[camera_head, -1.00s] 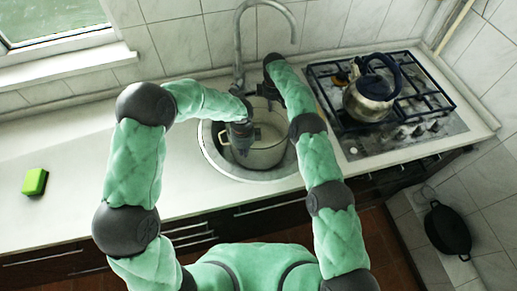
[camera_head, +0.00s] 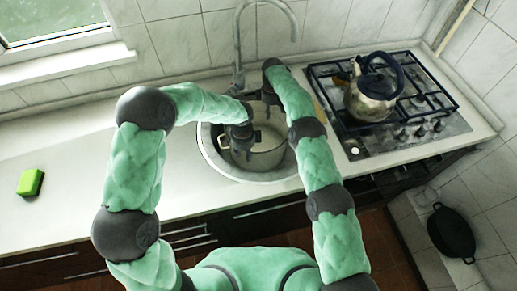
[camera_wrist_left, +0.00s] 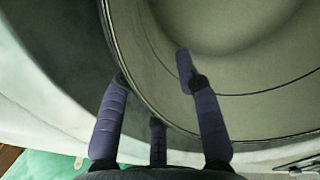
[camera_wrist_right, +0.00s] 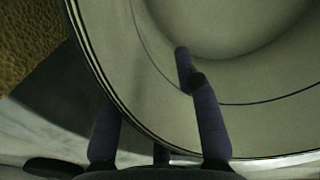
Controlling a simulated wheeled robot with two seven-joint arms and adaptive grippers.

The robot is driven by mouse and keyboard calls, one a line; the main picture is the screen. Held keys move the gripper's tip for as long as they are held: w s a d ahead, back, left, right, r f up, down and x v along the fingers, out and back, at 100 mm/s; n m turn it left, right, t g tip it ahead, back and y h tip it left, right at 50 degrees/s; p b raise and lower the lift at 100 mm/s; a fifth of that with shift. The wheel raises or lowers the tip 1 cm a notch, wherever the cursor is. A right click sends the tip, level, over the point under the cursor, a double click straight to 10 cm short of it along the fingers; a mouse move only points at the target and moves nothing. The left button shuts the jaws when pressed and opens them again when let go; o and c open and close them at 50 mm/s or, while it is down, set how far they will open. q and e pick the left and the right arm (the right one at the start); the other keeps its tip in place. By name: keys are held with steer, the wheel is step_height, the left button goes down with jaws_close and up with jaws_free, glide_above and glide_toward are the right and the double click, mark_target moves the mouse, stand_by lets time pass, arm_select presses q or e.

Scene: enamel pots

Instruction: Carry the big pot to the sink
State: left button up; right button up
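The big pot (camera_head: 268,158) is pale with a dark rim. In the head view it is inside the round sink (camera_head: 217,166), seemingly level; whether it touches the bottom is hidden. My left gripper (camera_head: 241,148) is at the pot's left side, and my right gripper (camera_head: 268,94) is at its far side. In the left wrist view, the fingers (camera_wrist_left: 153,72) straddle the pot's rim (camera_wrist_left: 132,88), one inside and others outside. The right wrist view shows the right fingers (camera_wrist_right: 152,75) around the rim likewise. Both look shut on the wall; outer fingertips are hidden.
A grey faucet (camera_head: 238,55) arches behind the sink. A kettle (camera_head: 368,103) stands on the hob (camera_head: 430,90) to the right. A green sponge (camera_head: 31,182) lies on the counter (camera_head: 85,160) at left, which is otherwise clear. A dark pan (camera_head: 450,234) is at lower right.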

arm_select(q)
steer(key=shift+w+r, duration=0.1)
arm_select(e)
steer(key=shift+w+d+r, duration=0.15)
steer(key=shift+w, duration=0.05)
arm_select(q)
step_height(320, 180, up, 12)
arm_select(e)
step_height(320, 180, up, 12)
steer(key=shift+f, duration=0.1)
stand_by(0.6)
stand_by(0.4)
arm_select(q)
steer(key=shift+s+f, duration=0.2)
arm_select(e)
steer(key=shift+s, duration=0.1)
